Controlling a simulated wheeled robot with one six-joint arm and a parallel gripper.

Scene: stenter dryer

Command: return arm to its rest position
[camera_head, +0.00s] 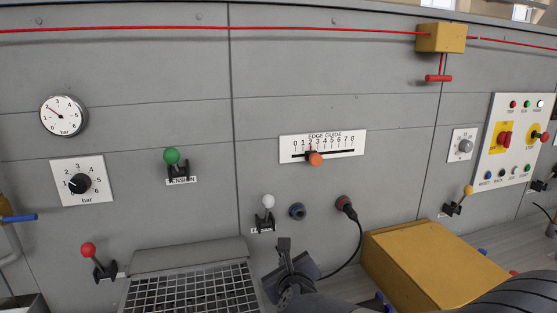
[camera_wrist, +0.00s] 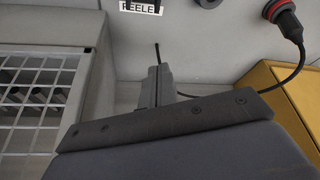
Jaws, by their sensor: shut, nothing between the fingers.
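My gripper (camera_head: 284,246) shows at the bottom middle of the head view, in front of the grey machine panel (camera_head: 200,110). Its dark fingers are together and hold nothing. In the wrist view the closed fingers (camera_wrist: 158,85) point up toward the panel, below the label reading "FEELE" (camera_wrist: 141,8). The gripper is apart from the white-knobbed lever (camera_head: 267,203) and the blue socket (camera_head: 297,211) above it. My arm runs from the gripper to the lower right of the head view.
A wire-mesh basket (camera_head: 190,290) stands left of my gripper. A yellow box (camera_head: 430,260) stands to the right. A black cable (camera_head: 357,240) hangs from a red-ringed plug (camera_head: 344,203) close by. A red pull cord (camera_head: 300,29) runs along the top.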

